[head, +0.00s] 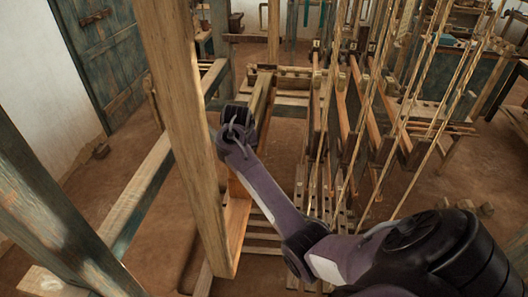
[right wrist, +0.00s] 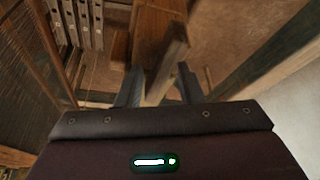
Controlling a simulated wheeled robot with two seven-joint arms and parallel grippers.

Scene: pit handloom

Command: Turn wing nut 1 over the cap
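No wing nut or cap can be made out in either view. My right arm reaches in from the lower right of the head view, and its dark wrist end (head: 238,120) is beside the upright wooden post. The fingers there are not clear. In the right wrist view my right gripper (right wrist: 159,86) has its two dark fingers apart. A wooden beam end (right wrist: 168,62) shows between and beyond them; I see nothing gripped, and cannot tell if they touch the wood. My left gripper is in neither view.
A thick wooden post (head: 186,130) stands close left of my right wrist. Loom frames and cords (head: 345,120) crowd the right side. A long beam (head: 145,200) slants at left. Bare floor (head: 120,160) shows near the blue door (head: 98,50).

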